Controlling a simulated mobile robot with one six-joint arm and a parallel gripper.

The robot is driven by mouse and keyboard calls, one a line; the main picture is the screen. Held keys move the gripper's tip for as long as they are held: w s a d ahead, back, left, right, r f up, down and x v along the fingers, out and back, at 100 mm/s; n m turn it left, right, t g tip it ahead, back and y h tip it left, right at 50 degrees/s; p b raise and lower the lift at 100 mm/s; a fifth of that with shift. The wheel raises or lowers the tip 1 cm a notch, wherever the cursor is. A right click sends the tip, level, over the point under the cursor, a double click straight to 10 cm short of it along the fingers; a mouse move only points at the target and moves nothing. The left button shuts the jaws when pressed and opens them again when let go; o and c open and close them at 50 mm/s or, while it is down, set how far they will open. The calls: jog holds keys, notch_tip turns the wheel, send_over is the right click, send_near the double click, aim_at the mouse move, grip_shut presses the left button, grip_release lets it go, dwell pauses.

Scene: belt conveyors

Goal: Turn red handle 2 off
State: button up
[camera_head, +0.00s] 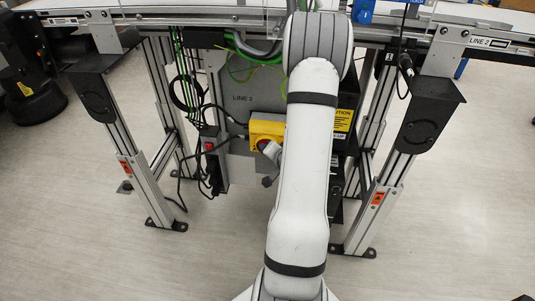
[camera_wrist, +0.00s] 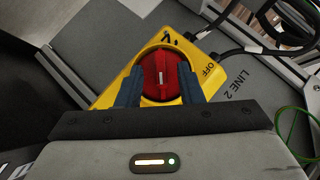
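The red handle (camera_wrist: 160,75) is a round rotary knob on a yellow switch box (camera_wrist: 222,78), and its white mark runs up and down in the wrist view. A black "OFF" label is on the box to its upper right, and another black mark is above the handle. My gripper (camera_wrist: 160,88) has its two dark blue fingers on either side of the handle, with red showing between them. I cannot tell whether they touch it. In the head view the yellow box (camera_head: 267,127) is on the grey LINE 2 panel, and my arm and gripper hide much of it.
Cables and a power strip (camera_head: 213,160) are left of the box. Conveyor legs (camera_head: 140,165) stand on both sides, with a right leg (camera_head: 378,205) near my arm. The conveyor (camera_head: 190,18) runs above. The floor in front is clear.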

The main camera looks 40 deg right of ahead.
jog(key=shift+w+d+f, duration=0.1)
jog(key=shift+w+f, duration=0.25)
jog(key=shift+w, duration=0.3)
grip_shut()
